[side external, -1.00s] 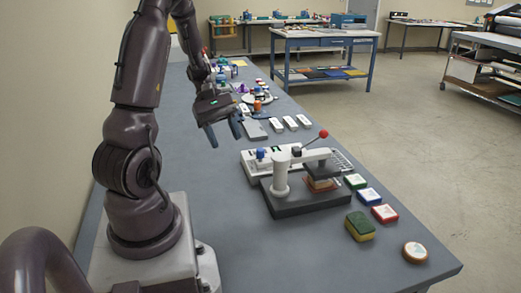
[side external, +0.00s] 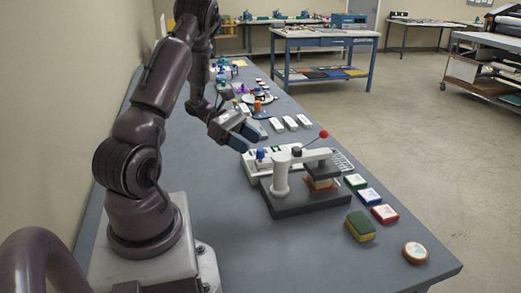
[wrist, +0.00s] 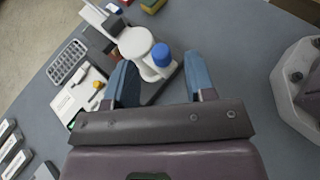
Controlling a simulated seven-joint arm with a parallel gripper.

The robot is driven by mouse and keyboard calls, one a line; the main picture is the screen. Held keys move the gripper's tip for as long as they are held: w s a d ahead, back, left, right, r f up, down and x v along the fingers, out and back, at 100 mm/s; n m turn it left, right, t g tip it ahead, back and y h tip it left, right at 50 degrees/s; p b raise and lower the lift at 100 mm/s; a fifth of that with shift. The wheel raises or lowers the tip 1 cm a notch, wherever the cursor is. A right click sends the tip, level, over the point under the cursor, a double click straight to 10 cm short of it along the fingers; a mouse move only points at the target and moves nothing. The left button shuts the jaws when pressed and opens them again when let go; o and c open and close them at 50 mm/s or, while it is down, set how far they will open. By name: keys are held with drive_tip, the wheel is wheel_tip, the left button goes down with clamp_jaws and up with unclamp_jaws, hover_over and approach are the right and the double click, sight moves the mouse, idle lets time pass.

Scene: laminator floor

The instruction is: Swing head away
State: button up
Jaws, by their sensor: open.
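A small press stands on the table with a dark base (side external: 305,203), a white column (side external: 281,178) and a white swing arm (side external: 313,155). Its dark head (side external: 323,170) hangs over a brownish block (side external: 320,184) on the base. A lever with a red ball (side external: 323,134) rises from the arm. My gripper (side external: 243,138) is open and empty, behind and left of the column, above the table. In the wrist view, the round white column top (wrist: 135,41) and a blue knob (wrist: 161,55) lie just beyond and between my open fingers (wrist: 161,82).
White boxes (side external: 291,123) lie farther back. The table front left of the press is clear.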

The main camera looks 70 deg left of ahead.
sight(260, 149)
drive_tip(key=shift+x, duration=2.2)
drive_tip(key=shift+c, duration=0.5)
drive_tip(key=shift+a, duration=0.1)
clamp_jaws()
